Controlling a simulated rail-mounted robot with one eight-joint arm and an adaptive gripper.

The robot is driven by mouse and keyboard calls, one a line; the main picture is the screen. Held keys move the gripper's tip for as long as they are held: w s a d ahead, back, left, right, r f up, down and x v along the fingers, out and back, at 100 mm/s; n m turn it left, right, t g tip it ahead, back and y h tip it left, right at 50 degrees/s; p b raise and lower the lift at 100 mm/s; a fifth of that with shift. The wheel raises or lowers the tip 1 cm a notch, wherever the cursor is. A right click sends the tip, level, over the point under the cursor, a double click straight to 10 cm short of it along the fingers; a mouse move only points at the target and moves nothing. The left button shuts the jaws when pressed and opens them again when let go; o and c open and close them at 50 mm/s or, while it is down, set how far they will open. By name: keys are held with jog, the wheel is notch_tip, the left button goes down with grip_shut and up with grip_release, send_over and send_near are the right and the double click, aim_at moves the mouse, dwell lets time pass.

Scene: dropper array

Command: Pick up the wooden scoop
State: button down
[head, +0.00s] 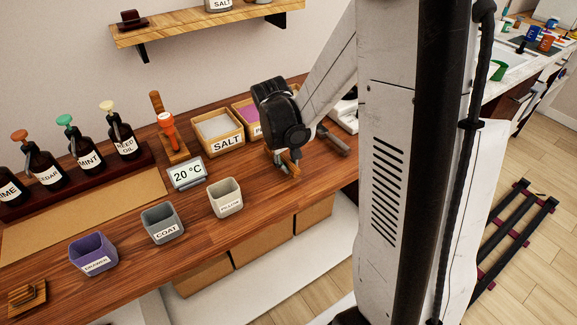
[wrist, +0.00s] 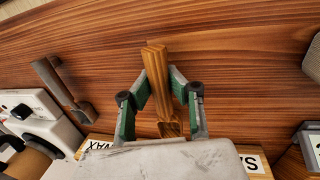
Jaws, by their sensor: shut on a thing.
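The wooden scoop (wrist: 157,62) is light brown and shows between my gripper's fingers in the wrist view. My gripper (wrist: 162,76) is shut on it, with one green-lined finger on each side. Its lower part runs back toward the gripper's body, which partly hides it. In the head view, the scoop (head: 293,169) shows as a small wooden piece at the tip of my gripper (head: 288,162), just over the counter in front of the boxes. I cannot tell whether it touches the counter.
A grey-brown tool (wrist: 62,86) lies beside a white device (wrist: 38,122). The SALT box (head: 218,131) and a box with purple contents (head: 250,112) stand behind my gripper. Grey, purple and pale cups (head: 225,197) stand to the left.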

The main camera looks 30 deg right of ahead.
notch_tip(320, 180, up, 3)
jog(key=shift+f, duration=0.15)
jog(key=a+r, duration=0.7)
jog(key=a, duration=0.4)
jog(key=shift+s+a, duration=0.35)
jog(key=shift+s, duration=0.05)
